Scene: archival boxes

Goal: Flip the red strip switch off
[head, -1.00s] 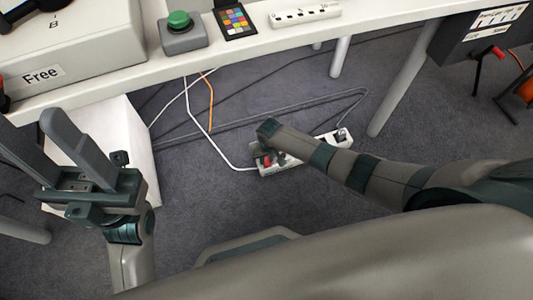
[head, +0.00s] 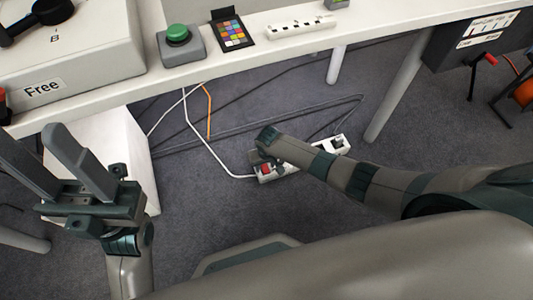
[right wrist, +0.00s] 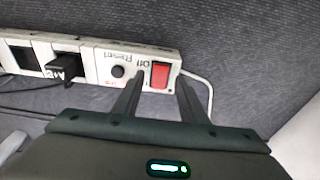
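A white power strip (head: 337,147) lies on the carpet under the table. Its red switch (head: 266,169) is at the near left end, partly hidden by my right gripper (head: 268,157). In the right wrist view the red switch (right wrist: 160,75) sits by the word "Off" and a black round reset button (right wrist: 118,72). My right gripper's two fingers (right wrist: 160,80) are apart with nothing between them, and the switch shows between their tips; I cannot tell whether they touch the strip. My left gripper (head: 27,142) is open and empty at the left.
A black plug (right wrist: 66,70) sits in the strip. White and orange cables (head: 209,115) run over the carpet. A white box (head: 112,135) and table legs (head: 395,98) stand nearby. On the table (head: 285,52) are a green button (head: 177,33), colour chart and another white strip (head: 300,27).

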